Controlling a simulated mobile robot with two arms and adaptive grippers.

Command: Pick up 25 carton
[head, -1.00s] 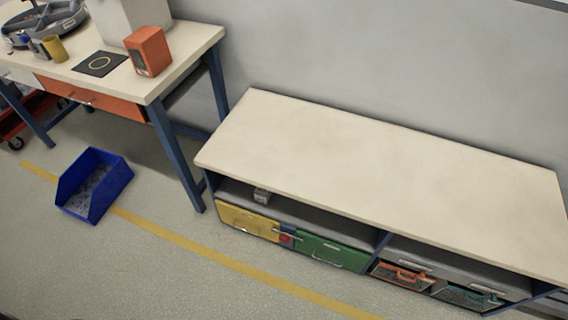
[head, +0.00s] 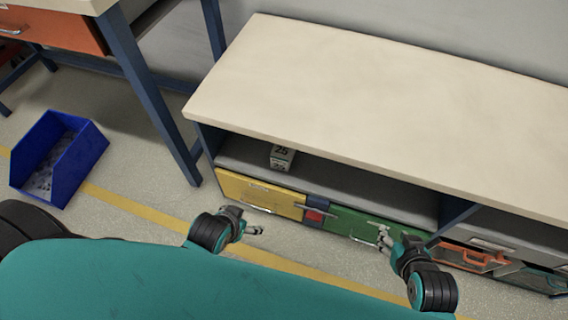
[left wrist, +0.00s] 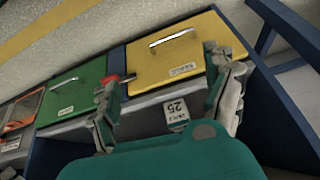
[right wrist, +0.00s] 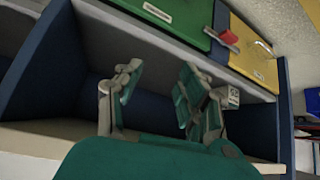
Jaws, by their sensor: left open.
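The small pale carton marked 25 (head: 282,158) stands on the grey shelf (head: 340,178) under the bench top, near its left end. In the left wrist view the carton (left wrist: 176,113) shows between the spread fingers of my left gripper (left wrist: 168,100), further off and not touched. My left gripper (head: 248,229) is open and empty, in front of the yellow drawer and lower than the carton. My right gripper (head: 388,238) is open and empty before the green drawer. In the right wrist view the carton (right wrist: 233,96) is partly hidden behind one finger of my right gripper (right wrist: 155,92).
The bench top (head: 390,95) overhangs the shelf. A yellow drawer (head: 258,193) and a green drawer (head: 350,222) lie below it, with a small red item (head: 315,215) between them. A blue bin (head: 62,158) stands on the floor at left.

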